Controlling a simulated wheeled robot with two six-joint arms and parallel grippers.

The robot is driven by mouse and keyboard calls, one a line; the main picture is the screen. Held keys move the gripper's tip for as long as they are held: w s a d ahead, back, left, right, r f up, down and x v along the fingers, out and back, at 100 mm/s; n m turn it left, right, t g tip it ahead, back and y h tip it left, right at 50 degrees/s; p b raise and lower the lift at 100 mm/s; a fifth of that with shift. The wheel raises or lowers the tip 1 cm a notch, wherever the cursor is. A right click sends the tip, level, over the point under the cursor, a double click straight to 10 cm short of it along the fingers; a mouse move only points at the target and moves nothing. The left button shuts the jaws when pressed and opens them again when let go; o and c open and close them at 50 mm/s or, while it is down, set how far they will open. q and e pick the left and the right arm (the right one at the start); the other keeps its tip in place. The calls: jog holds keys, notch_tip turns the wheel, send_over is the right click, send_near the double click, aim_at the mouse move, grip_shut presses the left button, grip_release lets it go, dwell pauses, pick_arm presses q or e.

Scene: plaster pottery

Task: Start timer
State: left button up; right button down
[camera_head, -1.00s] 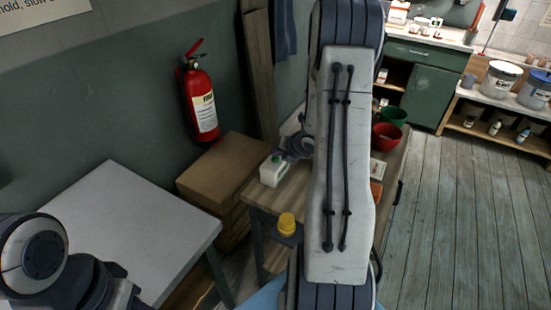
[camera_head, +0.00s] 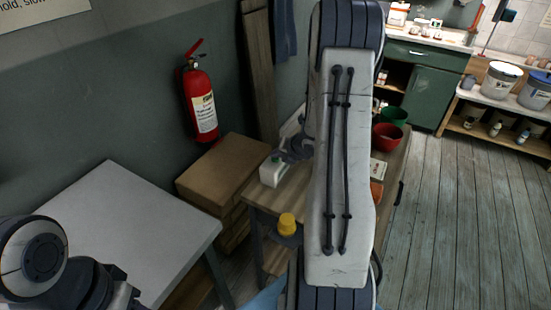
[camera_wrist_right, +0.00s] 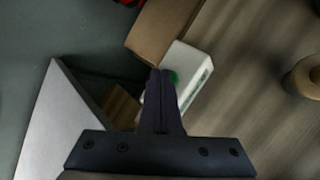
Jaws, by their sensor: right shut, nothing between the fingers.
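The timer is a white box (camera_head: 270,175) with a green button on top, on the wooden table left of my right arm. In the right wrist view the timer (camera_wrist_right: 196,66) lies just beyond the fingertips, and the fingers partly cover its green button (camera_wrist_right: 174,77). My right gripper (camera_head: 280,156) is shut and empty, with its tips at or just above the button; I cannot tell whether they touch. In the right wrist view its two fingers (camera_wrist_right: 160,74) are pressed together. My left arm shows at the lower left, its fingers not clearly visible.
Red (camera_head: 387,136) and green (camera_head: 394,116) bowls are right of my arm. Cardboard boxes (camera_head: 225,172) and a white table (camera_head: 125,220) stand left. A fire extinguisher (camera_head: 201,100) hangs on the wall.

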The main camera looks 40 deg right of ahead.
aim_at(277, 162)
dwell(0.4)
jog(key=shift+r+p, duration=0.5)
jog(key=shift+r, duration=0.3)
jog(key=shift+r, duration=0.1)
notch_tip(277, 162, up, 5)
jog(key=p, duration=0.3)
jog(key=shift+p, duration=0.35)
dwell(0.4)
